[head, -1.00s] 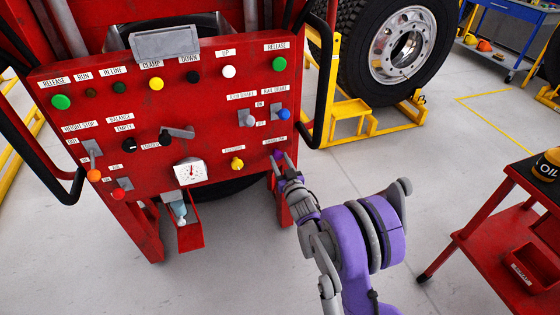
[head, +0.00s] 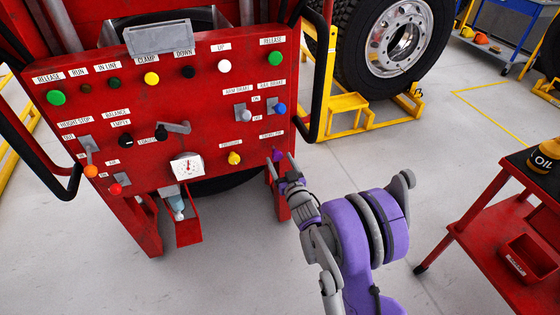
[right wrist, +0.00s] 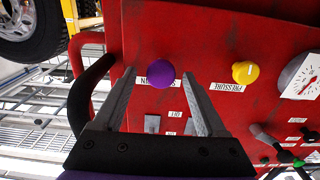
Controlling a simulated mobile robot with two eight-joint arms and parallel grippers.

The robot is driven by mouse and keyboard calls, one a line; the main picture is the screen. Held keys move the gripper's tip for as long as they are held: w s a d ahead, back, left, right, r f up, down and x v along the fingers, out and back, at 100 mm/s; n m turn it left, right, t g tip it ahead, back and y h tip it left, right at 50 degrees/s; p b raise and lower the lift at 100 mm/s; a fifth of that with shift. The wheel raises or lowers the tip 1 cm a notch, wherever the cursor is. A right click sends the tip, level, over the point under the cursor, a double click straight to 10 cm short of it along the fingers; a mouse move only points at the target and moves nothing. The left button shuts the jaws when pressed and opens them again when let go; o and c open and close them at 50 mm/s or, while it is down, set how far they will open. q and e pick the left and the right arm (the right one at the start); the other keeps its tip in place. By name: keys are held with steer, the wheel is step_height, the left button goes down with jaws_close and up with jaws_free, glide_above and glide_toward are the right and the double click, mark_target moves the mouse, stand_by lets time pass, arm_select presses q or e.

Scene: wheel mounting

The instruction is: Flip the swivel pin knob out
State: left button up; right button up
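The swivel pin knob is a round purple knob (right wrist: 160,73) on the red control panel (head: 205,115). In the head view it is a small purple spot (head: 277,154) at the panel's lower right edge, partly hidden by my right gripper. My right gripper (head: 284,161) is open in front of it. In the right wrist view the gripper's two grey fingers (right wrist: 158,76) stand apart, one on each side of the knob, with gaps between. The knob covers part of its label (right wrist: 143,80). My left gripper is not in view.
A yellow pressure knob (head: 234,158) and a gauge (head: 187,167) sit left of the purple knob. A black handle bar (head: 322,90) curves out at the panel's right edge. A red cart (head: 490,215) stands at the right. Floor between is clear.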

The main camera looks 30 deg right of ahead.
steer(key=p+v, duration=0.1)
steer(key=v, duration=0.9)
steer(key=shift+s, duration=0.4)
